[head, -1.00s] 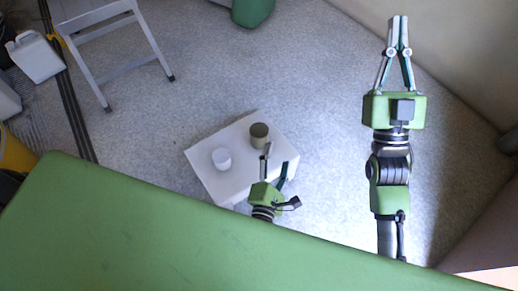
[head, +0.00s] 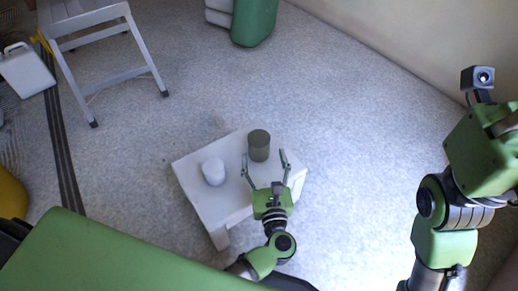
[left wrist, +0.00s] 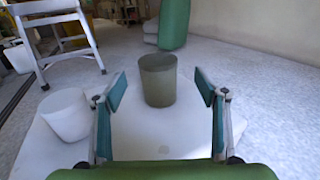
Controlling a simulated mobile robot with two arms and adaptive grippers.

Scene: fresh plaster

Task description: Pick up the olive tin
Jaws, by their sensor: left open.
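The olive tin (head: 259,145) stands upright on a small white table (head: 225,205), near its far edge. My left gripper (head: 265,165) is open over the table, with its two fingers spread on the near side of the tin. In the left wrist view the tin (left wrist: 158,80) shows between and just beyond the open fingertips (left wrist: 160,92), apart from both. My right arm is at the right of the head view, and its fingers are cut off by the picture's edge.
A white cup-like container (head: 213,172) stands on the table left of the tin; it also shows in the left wrist view (left wrist: 66,114). A grey step ladder (head: 105,55) and a white canister (head: 26,70) are at the back left. A green container (head: 254,20) stands behind. Floor right of the table is clear.

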